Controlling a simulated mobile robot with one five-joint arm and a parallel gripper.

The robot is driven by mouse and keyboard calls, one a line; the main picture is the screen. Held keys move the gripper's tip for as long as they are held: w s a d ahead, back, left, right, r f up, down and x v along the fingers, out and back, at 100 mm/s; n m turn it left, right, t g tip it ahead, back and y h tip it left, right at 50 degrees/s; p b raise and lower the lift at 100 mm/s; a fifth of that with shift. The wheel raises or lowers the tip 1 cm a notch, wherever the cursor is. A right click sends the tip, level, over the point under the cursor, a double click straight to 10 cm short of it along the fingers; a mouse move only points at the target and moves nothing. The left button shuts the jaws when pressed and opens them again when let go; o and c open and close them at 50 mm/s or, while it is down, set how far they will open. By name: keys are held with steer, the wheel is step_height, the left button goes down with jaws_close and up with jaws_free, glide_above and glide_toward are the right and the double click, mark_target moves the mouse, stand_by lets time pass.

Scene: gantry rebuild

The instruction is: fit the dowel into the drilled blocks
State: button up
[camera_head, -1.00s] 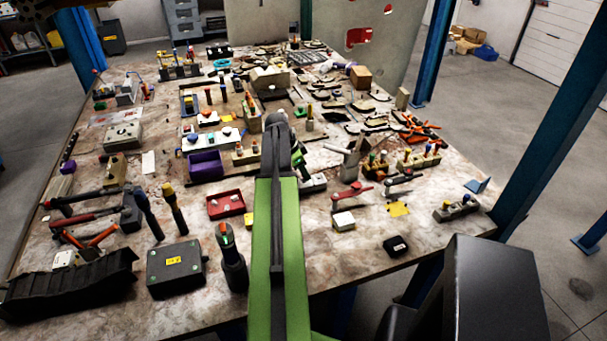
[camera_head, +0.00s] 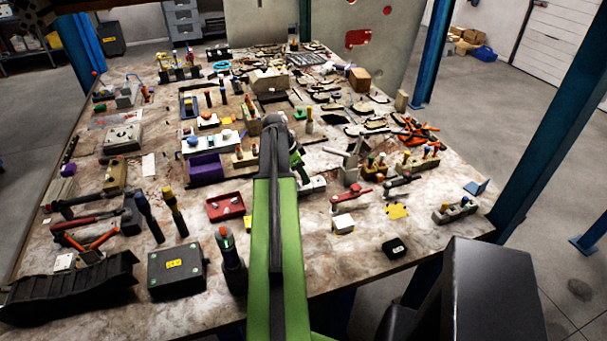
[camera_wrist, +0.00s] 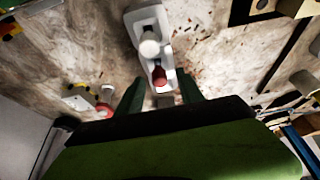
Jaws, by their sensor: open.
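My gripper (camera_wrist: 162,90) shows in the wrist view with its two dark fingers apart. Between and beyond the fingers is a pale grey block (camera_wrist: 139,18) holding a white round-topped piece (camera_wrist: 149,47) and a red cylinder (camera_wrist: 159,75). The red cylinder is the nearer of the two to the fingers; I cannot tell whether anything touches it. I cannot tell which piece is the dowel. In the head view my green arm hides most of the gripper. Blocks with upright pegs there include a wooden one (camera_head: 417,166) and a grey one (camera_head: 455,211) on the right.
The crowded workbench (camera_head: 330,260) carries many tools and fixtures. A red tray (camera_head: 225,206), a black box (camera_head: 177,271) and a purple bin (camera_head: 205,167) stand left of my arm. A blue post (camera_head: 550,130) rises at the right. Some bare bench lies near the front edge.

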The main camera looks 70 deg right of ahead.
steer(key=p+v, duration=1.4)
steer(key=v, duration=0.2)
steer(key=shift+r, duration=0.2)
steer(key=shift+f, duration=0.1)
